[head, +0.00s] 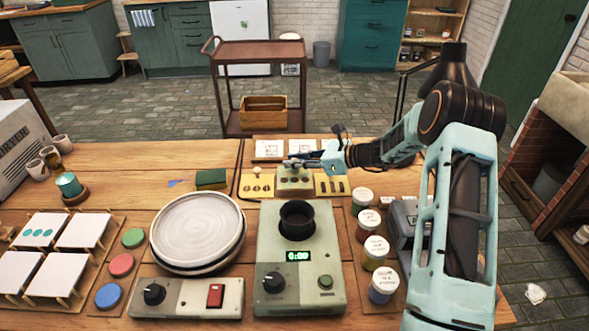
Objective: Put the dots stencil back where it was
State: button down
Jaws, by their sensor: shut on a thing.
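The dots stencil (294,181) is a pale plate with a row of dark round holes. In the head view it is at the back middle of the table, between two yellow stencils. My gripper (291,164) is at its upper edge, reaching in from the right, and is shut on it. The left yellow stencil (257,189) has dark cut-outs, and the right yellow stencil (331,187) has dark bars. I cannot tell whether the dots stencil touches the surface under it. The gripper partly hides the area behind it.
White patterned cards (268,149) lie behind the stencils. A green sponge (211,178) is to their left. A grey-green device with a black cup (297,220) stands in front, with stacked plates (197,229) on its left and paint jars (376,250) on its right.

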aim_at(295, 169)
jog(key=shift+f, duration=1.65)
jog(key=c, duration=1.8)
grip_release()
jog(key=shift+r, duration=0.2)
jog(key=v, duration=1.2)
jog(key=shift+s, duration=0.1)
jog(key=shift+a+r, duration=0.1)
